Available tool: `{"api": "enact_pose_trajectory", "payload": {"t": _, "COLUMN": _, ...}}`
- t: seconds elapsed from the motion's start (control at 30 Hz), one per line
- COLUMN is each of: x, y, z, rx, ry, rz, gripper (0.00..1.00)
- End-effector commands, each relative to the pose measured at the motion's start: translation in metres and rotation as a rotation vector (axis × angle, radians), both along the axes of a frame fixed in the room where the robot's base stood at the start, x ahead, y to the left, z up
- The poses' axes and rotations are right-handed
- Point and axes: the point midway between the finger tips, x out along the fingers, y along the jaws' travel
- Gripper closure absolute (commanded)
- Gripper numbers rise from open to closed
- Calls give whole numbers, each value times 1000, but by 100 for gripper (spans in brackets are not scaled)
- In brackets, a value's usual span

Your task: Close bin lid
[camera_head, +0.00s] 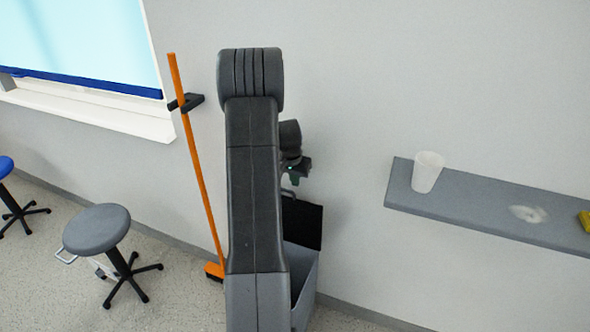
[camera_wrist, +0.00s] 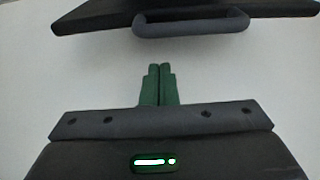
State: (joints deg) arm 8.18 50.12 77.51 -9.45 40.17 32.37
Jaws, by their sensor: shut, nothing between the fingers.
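A grey bin (camera_head: 304,284) stands on the floor against the wall, partly hidden behind my arm. Its black lid (camera_head: 302,222) is raised and stands open against the wall. In the wrist view the dark lid (camera_wrist: 90,14) lies across the top, with a grey bar handle (camera_wrist: 190,24) along its near edge. My gripper (camera_wrist: 159,68) has green fingers that are shut together with nothing between them. The fingertips are below the handle in the picture and apart from it. In the head view my gripper (camera_head: 294,179) is just above the lid, mostly hidden by my arm.
A grey shelf (camera_head: 480,208) on the right wall holds a white cup (camera_head: 428,171) and a yellow item (camera_head: 585,220). An orange broom (camera_head: 196,160) leans in a wall holder left of my arm. Stools (camera_head: 97,230) stand at the left.

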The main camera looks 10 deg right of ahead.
Motion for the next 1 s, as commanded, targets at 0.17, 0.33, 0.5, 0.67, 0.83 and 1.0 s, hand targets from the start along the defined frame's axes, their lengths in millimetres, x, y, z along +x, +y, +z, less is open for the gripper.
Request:
{"api": "enact_pose_trajectory", "payload": {"t": 0.17, "x": -16, "y": 11, "z": 5, "rx": 0, "ry": -1, "rz": 1, "gripper": 100}}
{"api": "enact_pose_trajectory", "payload": {"t": 0.33, "x": -22, "y": 16, "z": 5, "rx": 0, "ry": -4, "rz": 0, "gripper": 100}}
{"api": "enact_pose_trajectory", "payload": {"t": 0.5, "x": -23, "y": 16, "z": 5, "rx": -1, "ry": -3, "rz": 0, "gripper": 100}}
{"api": "enact_pose_trajectory", "payload": {"t": 0.67, "x": -23, "y": 16, "z": 5, "rx": 0, "ry": -2, "rz": 0, "gripper": 100}}
{"api": "enact_pose_trajectory", "payload": {"t": 0.83, "x": -23, "y": 16, "z": 3, "rx": -4, "ry": -8, "rz": 1, "gripper": 100}}
{"api": "enact_pose_trajectory", "payload": {"t": 1.0, "x": -24, "y": 17, "z": 0, "rx": -19, "ry": -31, "rz": 1, "gripper": 100}}
